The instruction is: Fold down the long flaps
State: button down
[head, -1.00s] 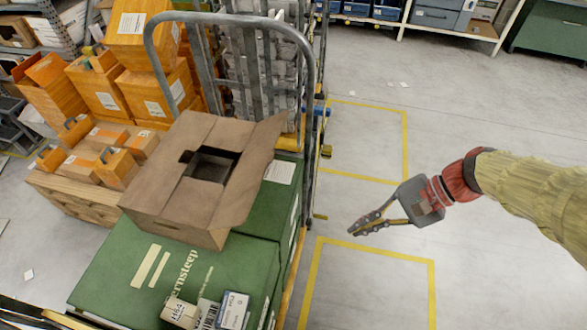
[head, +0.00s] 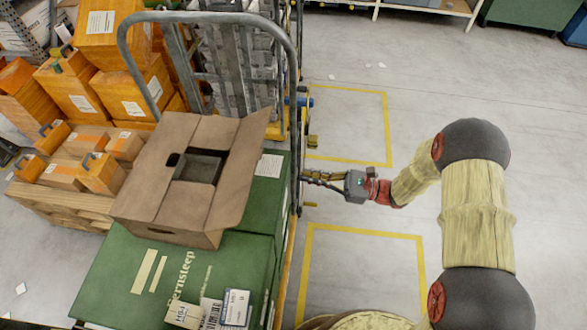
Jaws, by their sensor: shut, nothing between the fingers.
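A brown cardboard carton (head: 165,222) sits on green boxes on a cart, in the left half of the head view. Its right-hand long flap (head: 240,172) stands up and leans outward. The left-hand long flap (head: 148,178) slopes beside a dark gap over the inside. Shorter flaps lie at the far end (head: 212,130) and the near end (head: 185,204). The carton's inside is mostly hidden. My gripper (head: 306,178) is shut and empty. It is right of the carton, beside the cart's right edge, apart from the flaps, with its fingers pointing left.
Green boxes (head: 125,268) support the carton, with small labelled packs (head: 236,306) in front. The cart's grey tubular frame (head: 122,62) rises behind. Orange boxes (head: 72,95) crowd the left. The floor (head: 440,70) to the right is open, with yellow markings.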

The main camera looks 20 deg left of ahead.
jog(key=a+r, duration=0.1)
jog(key=a, duration=0.2)
jog(key=s+a+r, duration=0.1)
jog(key=a+r, duration=0.1)
jog(key=a, duration=0.2)
jog(key=a+r, duration=0.1)
jog(key=a, duration=0.3)
jog(key=shift+s+r, duration=0.15)
jog(key=shift+r, duration=0.05)
jog(key=shift+a+r, duration=0.15)
